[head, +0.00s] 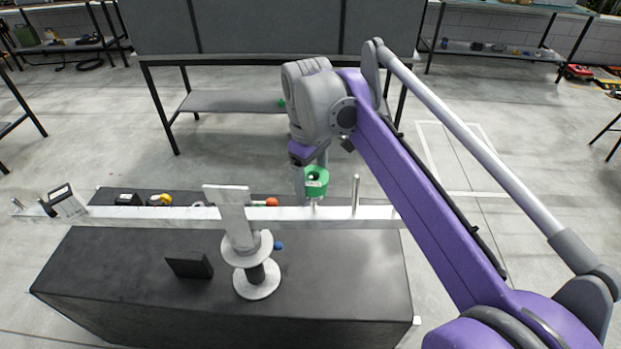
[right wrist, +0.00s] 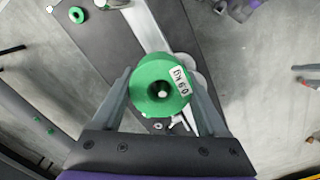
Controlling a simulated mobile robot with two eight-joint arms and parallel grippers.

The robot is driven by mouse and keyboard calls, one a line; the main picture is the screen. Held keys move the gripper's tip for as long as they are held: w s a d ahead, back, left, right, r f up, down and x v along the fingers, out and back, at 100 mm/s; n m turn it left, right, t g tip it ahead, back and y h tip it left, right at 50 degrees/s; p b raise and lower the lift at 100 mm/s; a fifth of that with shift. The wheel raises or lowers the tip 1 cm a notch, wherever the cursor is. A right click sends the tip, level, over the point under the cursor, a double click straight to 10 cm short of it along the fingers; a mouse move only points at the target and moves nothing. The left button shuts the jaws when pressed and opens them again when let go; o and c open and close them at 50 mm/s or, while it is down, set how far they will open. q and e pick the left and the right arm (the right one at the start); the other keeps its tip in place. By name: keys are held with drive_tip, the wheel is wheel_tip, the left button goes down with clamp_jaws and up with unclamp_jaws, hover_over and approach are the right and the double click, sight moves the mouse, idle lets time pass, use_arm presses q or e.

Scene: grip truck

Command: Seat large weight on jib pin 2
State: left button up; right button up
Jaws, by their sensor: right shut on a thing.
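The large weight is a green ring with a white label (head: 316,182), and it is at the jib beam (head: 335,211) right of the stand. My right gripper (head: 309,176) is shut on it, with one finger on each side. In the right wrist view the weight (right wrist: 150,98) sits between my fingers (right wrist: 162,88), and a pale pin tip (right wrist: 163,94) shows inside its hole. How far down the pin it sits is unclear. Another upright pin (head: 355,192) stands bare on the beam to the right. My left gripper is not in view.
The beam rests on a white stand (head: 257,285) on a black table (head: 340,285). A grey handled block (head: 67,203) is at the beam's left end. The table's front right is clear.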

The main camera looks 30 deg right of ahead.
sight(314, 212)
drive_tip(key=shift+s+d+f+b, duration=0.1)
drive_tip(key=shift+f+b, duration=0.6)
drive_tip(key=shift+f, duration=0.65)
drive_tip(key=shift+d+f+b, duration=0.1)
drive_tip(key=shift+f+b, duration=0.55)
drive_tip(key=shift+f, duration=0.7)
drive_tip(key=o, duration=0.9)
drive_tip(key=shift+a+f, duration=0.1)
drive_tip(key=shift+c, duration=0.2)
wheel_tip(314, 212, up, 11)
drive_tip(key=shift+a+f+p, duration=0.1)
drive_tip(key=shift+a+p, duration=0.05)
drive_tip(key=shift+p, duration=0.5)
